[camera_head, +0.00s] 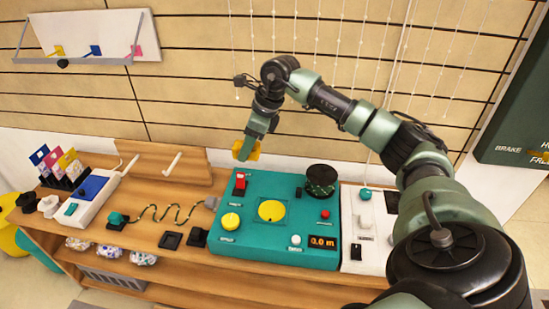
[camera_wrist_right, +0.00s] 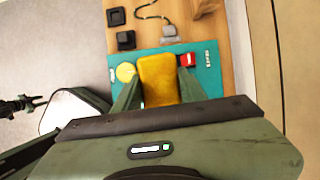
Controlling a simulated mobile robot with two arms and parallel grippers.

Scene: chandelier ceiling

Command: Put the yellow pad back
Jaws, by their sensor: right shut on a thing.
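My right gripper (camera_head: 250,143) is shut on the yellow pad (camera_head: 243,152) and holds it above the back left part of the teal panel (camera_head: 262,246). In the right wrist view the yellow pad (camera_wrist_right: 159,78) stands out between the two green fingers of the gripper (camera_wrist_right: 159,92). Behind it in that view lies the teal panel (camera_wrist_right: 206,84), partly hidden by the pad. The panel's top has a yellow disc (camera_head: 272,210) in a square outline and a round yellow button (camera_head: 231,221). My left gripper does not show.
A red switch (camera_head: 240,185), a dark round knob (camera_head: 321,180) and a display (camera_head: 323,241) sit on the panel. Two black square blocks (camera_head: 171,239) and a coiled cable (camera_head: 165,213) lie left of it. A white unit (camera_head: 367,225) stands right. Hanging strands line the wall.

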